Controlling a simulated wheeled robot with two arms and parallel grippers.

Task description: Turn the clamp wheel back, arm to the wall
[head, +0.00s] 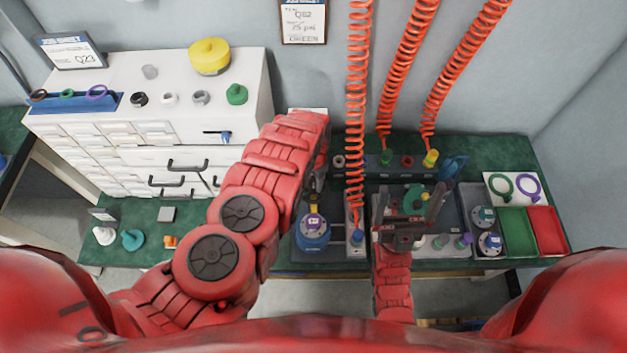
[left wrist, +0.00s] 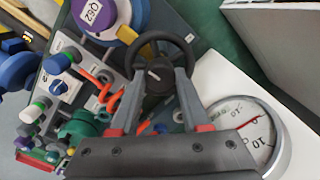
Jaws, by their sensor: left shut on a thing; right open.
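The clamp wheel (left wrist: 154,78), a black ring with a dark hub and a light mark, is in the middle of the left wrist view. My left gripper (left wrist: 157,70) is shut on it, with a grey finger at each side of the hub. In the head view my left arm hides the wheel and most of that gripper. A blue round fixture with a purple Q62 label (left wrist: 98,15) is beside the wheel; it also shows in the head view (head: 313,232). My right gripper (head: 411,203) is open above the middle of the bench, with no object visible between its fingers.
A white dial gauge (left wrist: 245,128) is close to my left gripper. Orange coiled hoses (head: 357,100) hang over the bench. Green and red trays (head: 545,228) are at the right, beside a grey tray (head: 470,210). A white drawer cabinet (head: 150,110) stands left of my left arm.

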